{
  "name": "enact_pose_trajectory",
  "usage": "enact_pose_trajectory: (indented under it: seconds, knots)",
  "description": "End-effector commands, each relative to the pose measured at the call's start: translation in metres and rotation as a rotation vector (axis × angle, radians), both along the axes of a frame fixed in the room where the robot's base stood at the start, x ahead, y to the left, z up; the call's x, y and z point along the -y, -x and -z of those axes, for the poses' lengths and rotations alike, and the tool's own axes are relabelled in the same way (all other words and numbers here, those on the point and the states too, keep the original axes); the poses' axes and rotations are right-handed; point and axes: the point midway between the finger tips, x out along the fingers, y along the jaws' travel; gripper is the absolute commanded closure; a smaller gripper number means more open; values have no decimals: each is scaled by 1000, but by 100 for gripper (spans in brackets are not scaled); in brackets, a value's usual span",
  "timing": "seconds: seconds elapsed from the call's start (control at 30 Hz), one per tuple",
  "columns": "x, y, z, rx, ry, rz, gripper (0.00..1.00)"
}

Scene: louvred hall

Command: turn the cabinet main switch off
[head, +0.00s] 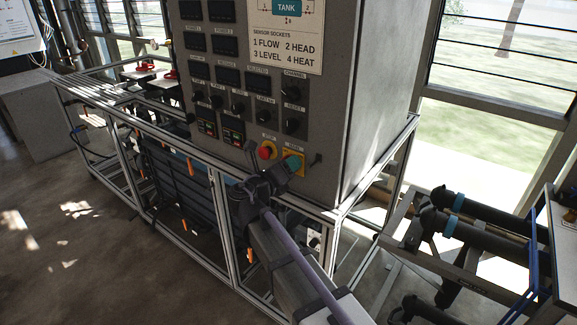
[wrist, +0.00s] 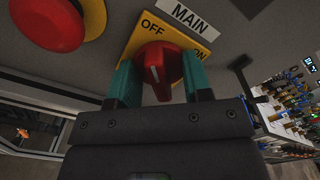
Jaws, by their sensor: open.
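The red main switch knob (wrist: 155,66) sits on a yellow plate (wrist: 178,38) marked OFF and ON, under a MAIN label. Its raised grip stands roughly upright in the wrist view and bears a small white mark. I cannot tell for sure which marking it points at. My gripper (wrist: 158,80) is open, with one teal finger on each side of the knob. Small gaps seem to show between fingers and knob. In the head view my gripper (head: 291,163) is at the cabinet front and hides the knob; part of the yellow plate (head: 300,172) shows.
A red push button (wrist: 47,22) on a yellow base is left of the switch; it also shows in the head view (head: 267,150). The grey cabinet (head: 375,80) carries several knobs and displays above. A metal frame rail (head: 190,150) runs below.

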Motion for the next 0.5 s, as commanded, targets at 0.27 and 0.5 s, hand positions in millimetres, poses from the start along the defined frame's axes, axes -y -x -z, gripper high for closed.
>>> enact_pose_trajectory:
  seconds: [0.27, 0.5]
  knots:
    - [-8, 11, 0, 1, -1, -3, 55]
    - [-29, 43, 0, 1, -1, -3, 55]
